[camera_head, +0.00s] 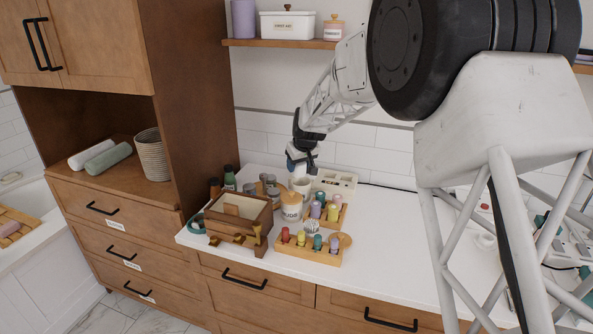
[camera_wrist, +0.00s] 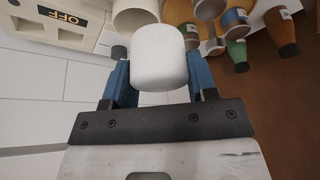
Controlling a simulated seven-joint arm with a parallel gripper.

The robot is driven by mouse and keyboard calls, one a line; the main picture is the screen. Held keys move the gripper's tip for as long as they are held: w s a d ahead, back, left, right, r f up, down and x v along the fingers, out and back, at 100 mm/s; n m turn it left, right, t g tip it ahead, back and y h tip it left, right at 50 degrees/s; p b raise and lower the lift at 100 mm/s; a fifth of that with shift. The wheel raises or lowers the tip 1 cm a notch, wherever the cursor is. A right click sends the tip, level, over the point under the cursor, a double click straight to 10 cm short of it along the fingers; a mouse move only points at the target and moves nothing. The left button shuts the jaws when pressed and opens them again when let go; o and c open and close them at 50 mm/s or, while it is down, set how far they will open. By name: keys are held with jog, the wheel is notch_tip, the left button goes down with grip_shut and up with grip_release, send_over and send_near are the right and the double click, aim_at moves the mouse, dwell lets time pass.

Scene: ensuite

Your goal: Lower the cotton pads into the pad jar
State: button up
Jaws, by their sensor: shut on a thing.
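My gripper (camera_wrist: 160,85) has its blue fingers shut on a white, rounded cylinder, which looks like the cotton pads (camera_wrist: 160,57). In the head view my gripper (camera_head: 301,165) hangs over the back of the counter, and the pads are hard to make out there. An open white jar (camera_wrist: 136,17), which looks like the pad jar, shows just beyond the pads in the wrist view. In the head view this jar (camera_head: 300,187) stands below my gripper. The pads overlap part of its outline in the wrist view; I cannot tell whether they touch it. The jar's inside is largely hidden.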

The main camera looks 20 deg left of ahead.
jog(key=w+f, duration=0.2)
jog(key=w, duration=0.4)
jog(key=shift+a+f, duration=0.4)
jog(key=shift+f, duration=0.15)
dwell(0.5)
jog(key=shift+f, duration=2.65)
jog(key=shift+s+f, duration=0.15)
jog(key=shift+f, duration=0.4)
jog(key=shift+s+d+f, duration=0.15)
jog(key=shift+f, duration=0.3)
jog(key=o, duration=0.8)
jog(key=shift+o, duration=0.9)
jog(key=w+v, duration=0.1)
jog(key=v, duration=0.8)
jog(key=shift+a+r, duration=0.35)
jog(key=shift+r, duration=0.15)
